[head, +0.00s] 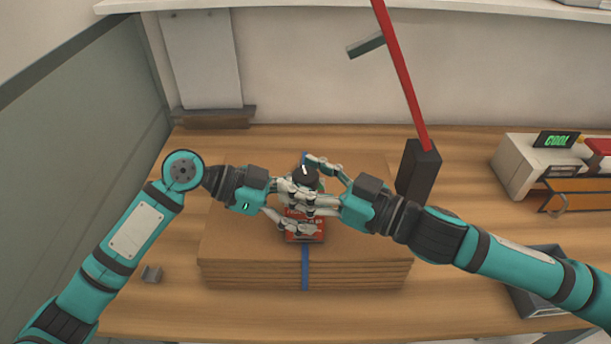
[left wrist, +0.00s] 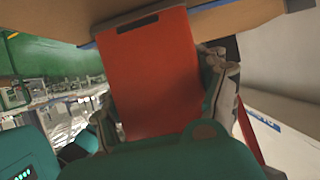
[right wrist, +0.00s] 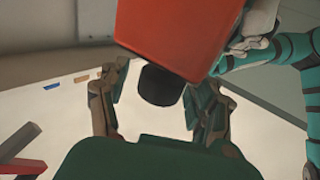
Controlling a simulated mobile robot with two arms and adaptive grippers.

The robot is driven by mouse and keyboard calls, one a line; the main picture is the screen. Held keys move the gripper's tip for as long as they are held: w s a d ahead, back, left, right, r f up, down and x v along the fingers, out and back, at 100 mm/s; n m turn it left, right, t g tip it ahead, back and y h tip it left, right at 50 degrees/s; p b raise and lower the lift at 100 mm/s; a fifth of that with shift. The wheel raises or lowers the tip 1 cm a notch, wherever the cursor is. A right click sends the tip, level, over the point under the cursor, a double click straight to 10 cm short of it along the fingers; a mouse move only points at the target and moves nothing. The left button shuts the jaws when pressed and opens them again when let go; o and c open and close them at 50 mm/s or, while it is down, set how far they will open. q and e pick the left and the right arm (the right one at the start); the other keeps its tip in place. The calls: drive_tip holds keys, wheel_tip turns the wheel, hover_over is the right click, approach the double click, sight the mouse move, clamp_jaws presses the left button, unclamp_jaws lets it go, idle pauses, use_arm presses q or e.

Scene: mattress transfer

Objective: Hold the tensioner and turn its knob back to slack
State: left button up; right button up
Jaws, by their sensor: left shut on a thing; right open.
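The tensioner is a red block (head: 304,237) on a blue strap (head: 305,268), on top of a stack of brown sheets. Its black knob (head: 304,181), with a white mark, points up in the head view. My left gripper (head: 300,209) is shut on the red body, which fills the left wrist view (left wrist: 158,78) between its fingers. My right gripper (head: 308,186) is open around the knob. In the right wrist view the knob (right wrist: 160,86) sits between the spread fingers, with a gap on each side. The fingers of both grippers overlap in the head view and partly hide the tensioner.
The brown stack (head: 235,250) lies on a wooden table (head: 450,305). A black post (head: 418,170) with a slanted red bar (head: 402,75) stands behind my right arm. A white device (head: 525,165) with a green display is at right.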

drive_tip(key=c, duration=1.2)
drive_tip(key=shift+a+n+g+y, duration=0.1)
drive_tip(key=shift+n+g+y, duration=0.35)
drive_tip(key=shift+g, duration=0.25)
drive_tip(key=shift+c, duration=0.3)
drive_tip(key=shift+n+g, duration=0.35)
drive_tip(key=shift+g, duration=0.05)
drive_tip(key=n+g, duration=0.1)
drive_tip(key=n+g+y, duration=0.1)
drive_tip(key=g, duration=0.1)
drive_tip(key=shift+w+r, duration=0.15)
drive_tip(key=n+g, duration=0.2)
drive_tip(key=g, duration=0.1)
drive_tip(key=n+g, duration=0.2)
drive_tip(key=g, duration=0.2)
drive_tip(key=shift+y, duration=0.35)
drive_tip(key=n+g+h, duration=0.1)
drive_tip(key=n+g, duration=0.1)
drive_tip(key=g, duration=0.1)
drive_tip(key=n+g+h, duration=0.1)
drive_tip(key=n+g, duration=0.2)
drive_tip(key=g, duration=0.1)
drive_tip(key=shift+h, duration=0.4)
drive_tip(key=shift+n+g+h, duration=1.1)
drive_tip(key=shift+n+g, duration=0.2)
drive_tip(key=shift+g, duration=0.1)
drive_tip(key=shift+d, duration=0.2)
